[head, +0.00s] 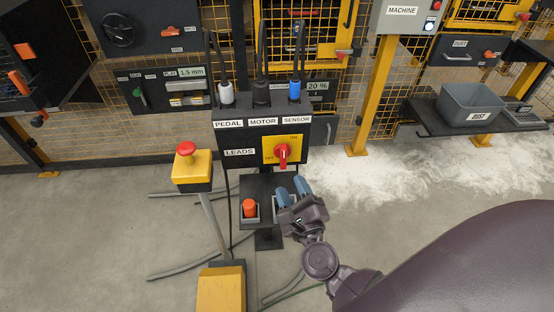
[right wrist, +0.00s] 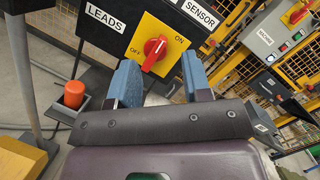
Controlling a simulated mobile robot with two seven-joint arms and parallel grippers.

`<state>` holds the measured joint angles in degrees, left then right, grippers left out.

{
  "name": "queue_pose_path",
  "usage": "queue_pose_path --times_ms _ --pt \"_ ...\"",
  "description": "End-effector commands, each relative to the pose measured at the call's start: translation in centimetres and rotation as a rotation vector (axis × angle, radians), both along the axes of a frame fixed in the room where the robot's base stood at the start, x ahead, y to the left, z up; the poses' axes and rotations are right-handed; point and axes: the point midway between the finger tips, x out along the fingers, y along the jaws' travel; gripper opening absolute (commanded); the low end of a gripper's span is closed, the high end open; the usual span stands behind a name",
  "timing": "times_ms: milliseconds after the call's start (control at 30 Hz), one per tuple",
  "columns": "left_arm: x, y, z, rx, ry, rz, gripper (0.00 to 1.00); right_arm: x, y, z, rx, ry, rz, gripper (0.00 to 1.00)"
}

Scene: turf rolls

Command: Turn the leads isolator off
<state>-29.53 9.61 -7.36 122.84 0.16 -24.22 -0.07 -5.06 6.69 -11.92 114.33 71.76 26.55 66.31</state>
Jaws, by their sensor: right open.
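The leads isolator is a red rotary knob (head: 282,154) on a yellow plate marked ON at the top and OFF at the left, beside the LEADS label (head: 239,152). Its handle stands roughly upright, towards the ON side. In the right wrist view the knob (right wrist: 154,50) shows between and beyond my fingers. My right gripper (head: 292,190) is open and empty, with blue fingertips, just below the knob in the head view. The fingers appear apart from the knob. My left gripper is not in view.
The dark panel carries PEDAL, MOTOR and SENSOR plugs (head: 295,90) with cables on top. An orange cap (head: 250,207) sits in a holder below it. A yellow post with a red button (head: 186,148) stands left. Hoses lie on the floor; a grey bin (head: 471,102) stands at right.

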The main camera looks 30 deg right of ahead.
Motion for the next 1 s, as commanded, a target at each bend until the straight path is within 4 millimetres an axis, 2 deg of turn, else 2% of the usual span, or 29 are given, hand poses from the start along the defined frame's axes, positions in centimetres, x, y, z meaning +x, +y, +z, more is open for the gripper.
queue_pose_path --times_ms 33,200,300,567,1000 --pt "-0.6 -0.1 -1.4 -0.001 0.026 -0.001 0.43 0.6 -0.2 -1.8 0.147 -0.009 -0.026 0.45" --pt "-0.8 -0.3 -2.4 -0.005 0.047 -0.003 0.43 2.2 -0.9 -3.8 0.538 -0.071 -0.113 0.45" --pt "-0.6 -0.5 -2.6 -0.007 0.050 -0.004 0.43 2.7 -1.1 -4.5 0.666 -0.092 -0.143 0.45" --pt "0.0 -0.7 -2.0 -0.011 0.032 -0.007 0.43 4.3 -1.7 -4.5 0.739 -0.109 -0.159 0.45" --pt "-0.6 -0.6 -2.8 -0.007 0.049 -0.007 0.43 10.7 -4.8 -4.6 0.736 -0.107 -0.159 0.45"
